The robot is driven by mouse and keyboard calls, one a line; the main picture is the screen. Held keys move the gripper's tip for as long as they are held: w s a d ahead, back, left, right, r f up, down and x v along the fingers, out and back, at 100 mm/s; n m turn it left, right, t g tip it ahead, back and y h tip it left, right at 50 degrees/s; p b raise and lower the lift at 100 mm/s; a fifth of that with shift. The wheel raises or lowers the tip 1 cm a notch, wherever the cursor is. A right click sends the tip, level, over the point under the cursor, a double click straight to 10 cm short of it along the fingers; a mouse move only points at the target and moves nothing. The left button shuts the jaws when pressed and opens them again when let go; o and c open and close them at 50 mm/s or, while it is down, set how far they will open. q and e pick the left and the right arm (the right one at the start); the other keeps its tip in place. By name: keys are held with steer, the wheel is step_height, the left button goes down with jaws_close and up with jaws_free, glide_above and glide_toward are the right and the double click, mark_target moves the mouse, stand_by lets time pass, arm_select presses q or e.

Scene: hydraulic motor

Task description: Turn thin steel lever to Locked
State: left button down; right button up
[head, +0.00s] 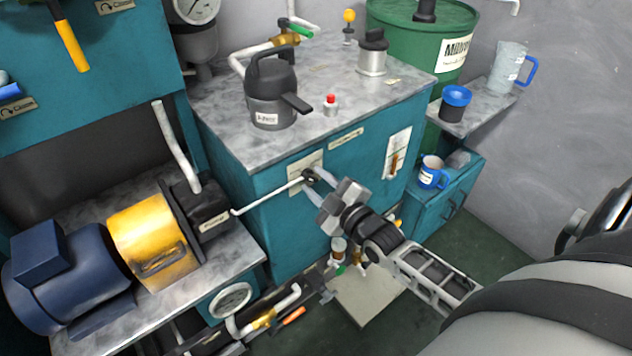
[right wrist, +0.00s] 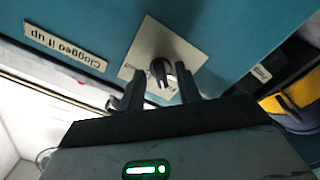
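The thin steel lever (head: 268,195) shows in the head view on the front of the teal cabinet (head: 280,235). It runs from a dark pivot on a pale plate down and left to a free end near the pump. My right gripper (head: 317,184) is close in front of the pivot. In the right wrist view the dark pivot knob (right wrist: 163,72) on its pale plate lies between the two spread fingers (right wrist: 160,90). No clear grip on it shows. The gripper body hides part of the plate, and I cannot read any lock marking. My left gripper is not in view.
A yellow and blue motor unit (head: 155,240) stands on a bench to the left. A kettle (head: 271,88), a red button (head: 330,104) and a metal pot (head: 373,55) are on the cabinet top. Pipes and a gauge (head: 232,298) are below. The floor at right is clear.

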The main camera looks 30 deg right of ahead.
steer(key=shift+w, duration=0.35)
steer(key=c, duration=0.7)
